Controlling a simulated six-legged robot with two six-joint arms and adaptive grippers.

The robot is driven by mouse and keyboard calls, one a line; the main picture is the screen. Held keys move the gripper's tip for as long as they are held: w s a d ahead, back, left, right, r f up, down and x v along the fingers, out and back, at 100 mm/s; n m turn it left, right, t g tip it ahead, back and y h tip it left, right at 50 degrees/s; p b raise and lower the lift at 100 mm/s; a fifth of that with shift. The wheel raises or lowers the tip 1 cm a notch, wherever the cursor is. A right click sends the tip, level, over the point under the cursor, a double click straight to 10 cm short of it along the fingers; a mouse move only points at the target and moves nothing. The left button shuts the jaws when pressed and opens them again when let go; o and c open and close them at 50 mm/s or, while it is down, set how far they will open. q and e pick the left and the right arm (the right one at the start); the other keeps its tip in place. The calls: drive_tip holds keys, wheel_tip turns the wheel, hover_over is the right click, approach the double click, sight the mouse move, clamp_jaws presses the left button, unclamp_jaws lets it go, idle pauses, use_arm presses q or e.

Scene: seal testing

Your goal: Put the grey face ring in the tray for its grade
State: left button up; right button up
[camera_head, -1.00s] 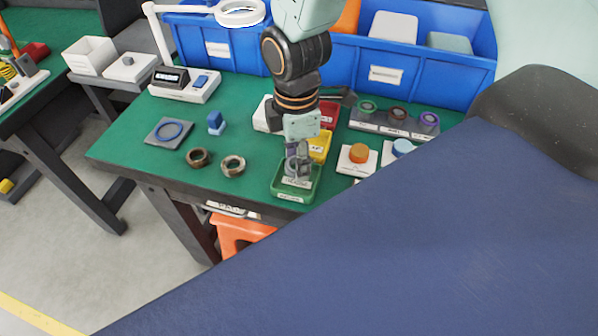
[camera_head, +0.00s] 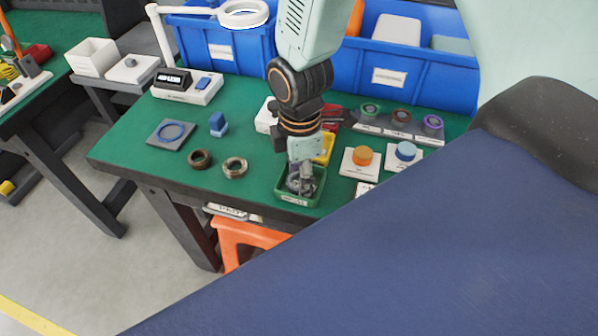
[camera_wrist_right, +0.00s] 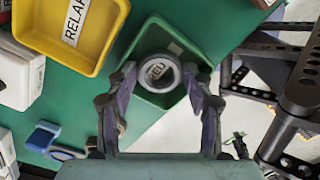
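The grey face ring (camera_wrist_right: 158,73) is at the green tray (camera_wrist_right: 150,29), with its hole facing the wrist camera and part of the tray's label showing through it. My right gripper (camera_wrist_right: 159,76) has one fingertip at each side of the ring and looks shut on it. In the head view my right gripper (camera_head: 301,182) is down inside the green tray (camera_head: 290,199), and its fingers hide most of the ring. A yellow tray (camera_head: 325,150) stands directly behind; its label in the wrist view (camera_wrist_right: 92,58) begins "RELAP". My left gripper is not in view.
Two brownish rings (camera_head: 200,159) (camera_head: 235,167) lie left of the green tray. A blue ring on a grey plate (camera_head: 171,134) and a blue block (camera_head: 218,124) are farther left. Orange-topped (camera_head: 362,156) and blue-topped (camera_head: 405,152) items stand to the right.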

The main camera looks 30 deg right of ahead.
sight(297, 180)
drive_tip(key=shift+w+a+r, duration=0.15)
drive_tip(key=shift+a+r, duration=0.05)
drive_tip(key=shift+a, duration=0.05)
wheel_tip(297, 180, up, 12)
drive_tip(key=p, duration=0.3)
drive_tip(key=shift+d+p, duration=0.15)
drive_tip(key=shift+p, duration=0.15)
drive_tip(key=shift+c, duration=0.3)
idle(1.7)
